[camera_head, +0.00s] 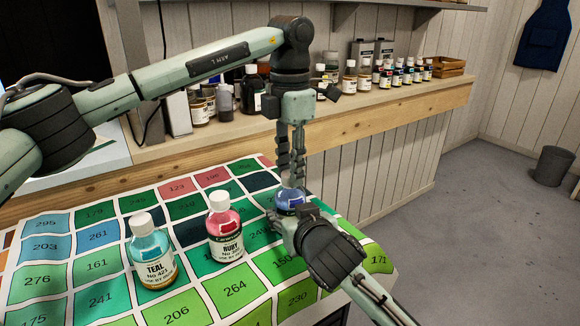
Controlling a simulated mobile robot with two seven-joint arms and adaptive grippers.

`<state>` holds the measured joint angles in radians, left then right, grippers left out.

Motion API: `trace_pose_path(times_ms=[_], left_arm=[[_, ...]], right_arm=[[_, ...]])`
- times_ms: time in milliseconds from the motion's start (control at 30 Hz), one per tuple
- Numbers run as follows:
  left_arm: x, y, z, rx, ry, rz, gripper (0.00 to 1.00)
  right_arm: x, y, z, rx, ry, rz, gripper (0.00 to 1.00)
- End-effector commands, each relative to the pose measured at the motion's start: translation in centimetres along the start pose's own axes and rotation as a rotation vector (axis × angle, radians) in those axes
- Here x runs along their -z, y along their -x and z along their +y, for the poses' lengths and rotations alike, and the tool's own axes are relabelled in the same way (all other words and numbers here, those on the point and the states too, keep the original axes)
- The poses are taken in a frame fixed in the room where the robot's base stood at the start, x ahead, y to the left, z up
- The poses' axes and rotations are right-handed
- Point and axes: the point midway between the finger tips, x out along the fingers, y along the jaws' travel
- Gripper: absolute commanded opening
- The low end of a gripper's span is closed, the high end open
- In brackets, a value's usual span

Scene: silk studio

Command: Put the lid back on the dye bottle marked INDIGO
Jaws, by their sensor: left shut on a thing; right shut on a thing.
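A bottle of blue dye (290,197) stands near the right edge of the numbered colour cloth. It appears upright; its label is mostly hidden, so I cannot read INDIGO. My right gripper (288,222) comes in from the lower right and is shut on this bottle, low on its body. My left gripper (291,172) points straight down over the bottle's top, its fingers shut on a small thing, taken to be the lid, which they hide. I cannot tell whether the lid touches the bottle's neck.
A capped TEAL bottle (152,252) and a capped RUBY bottle (224,228) stand on the cloth (110,300) to the left. Behind, a wooden shelf (390,105) carries several bottles, tins and a wooden crate (447,67). A bin (553,166) stands on the open floor at right.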

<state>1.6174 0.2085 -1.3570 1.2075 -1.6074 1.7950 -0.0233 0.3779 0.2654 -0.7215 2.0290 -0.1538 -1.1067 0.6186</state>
Motion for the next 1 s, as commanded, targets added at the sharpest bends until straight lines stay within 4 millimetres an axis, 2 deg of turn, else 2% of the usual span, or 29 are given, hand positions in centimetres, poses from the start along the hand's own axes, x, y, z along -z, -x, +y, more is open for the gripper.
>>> trace_pose_path(times_ms=[100,267,433,467,633,1000], left_arm=[[-0.01,-0.02,0.03,-0.001,-0.298,0.0,0.0],[-0.01,-0.02,0.0,0.0,-0.615,0.0,0.0],[-0.01,-0.03,-0.02,0.0,-0.627,-0.001,0.0],[-0.02,-0.03,-0.02,0.0,-0.626,-0.001,0.3],[-0.02,-0.04,-0.02,0.0,-0.625,0.0,0.51],[-0.05,0.51,0.0,-0.002,-0.624,-0.001,0.51]], right_arm=[[-0.06,-0.02,0.0,0.0,0.001,-0.001,0.0],[-0.06,-0.01,0.0,0.0,0.001,-0.001,0.0],[-0.05,-0.01,0.0,0.0,0.001,-0.001,0.0],[-0.05,-0.01,0.0,0.0,0.001,-0.001,0.0],[-0.05,-0.02,0.0,0.0,0.001,-0.001,0.0],[-0.05,-0.01,0.01,0.0,0.001,-0.001,0.0]])
